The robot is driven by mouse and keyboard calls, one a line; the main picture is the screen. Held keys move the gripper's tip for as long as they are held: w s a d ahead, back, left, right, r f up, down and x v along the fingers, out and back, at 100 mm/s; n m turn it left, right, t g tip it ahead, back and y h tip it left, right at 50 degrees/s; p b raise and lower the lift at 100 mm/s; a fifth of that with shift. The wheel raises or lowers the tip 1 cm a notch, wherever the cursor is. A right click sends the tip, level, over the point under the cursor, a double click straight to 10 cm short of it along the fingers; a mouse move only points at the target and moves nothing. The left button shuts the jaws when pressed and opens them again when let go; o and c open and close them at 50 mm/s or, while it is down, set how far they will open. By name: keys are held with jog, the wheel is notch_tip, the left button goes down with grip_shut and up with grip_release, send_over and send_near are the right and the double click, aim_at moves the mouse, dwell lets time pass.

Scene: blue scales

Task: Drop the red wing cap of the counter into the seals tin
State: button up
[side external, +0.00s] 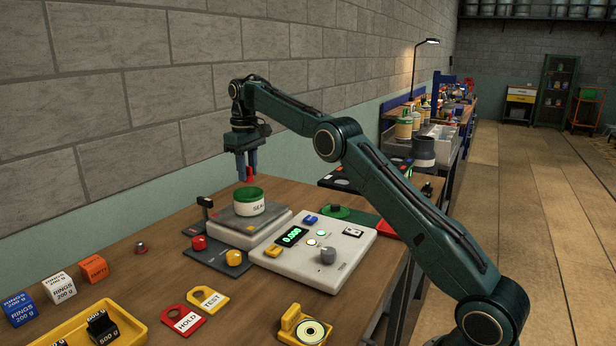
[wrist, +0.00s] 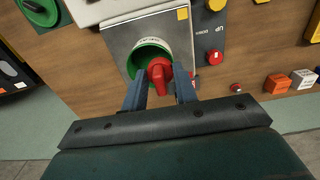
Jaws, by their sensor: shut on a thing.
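The red wing cap (side external: 249,175) is between the fingers of my gripper (side external: 246,179), which is shut on it. In the wrist view the cap (wrist: 159,70) shows between the two blue-grey fingertips. The seals tin (side external: 250,206) is white with a green rim and stands upright on the scale's square grey plate. My gripper holds the cap just above the tin. In the wrist view the tin (wrist: 166,45) is open, with a green inside, and the cap overlaps its mouth. The tin's floor is partly hidden by the cap.
The scale plate (side external: 222,218) sits beside a pale box (side external: 345,257) with a green 0.000 display. Red and yellow knobs (side external: 234,257) are in front. HOLD (side external: 187,318) and TEST tags, labelled blocks and a yellow tray (side external: 135,312) lie nearer. Bare wood lies at left centre.

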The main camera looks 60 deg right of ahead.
aim_at(249, 202)
jog(key=shift+s+d+r, duration=0.2)
jog(key=shift+d+r, duration=0.35)
jog(key=shift+d, duration=0.05)
jog(key=shift+s+d+r, duration=0.15)
jog(key=shift+d+r, duration=0.4)
jog(key=shift+d, duration=0.05)
jog(key=shift+f, duration=0.1)
jog(key=shift+f, duration=1.9)
jog(key=shift+f, duration=0.15)
jog(key=shift+f, duration=2.05)
grip_shut()
jog(key=o, duration=0.9)
grip_release()
jog(key=shift+a, duration=0.15)
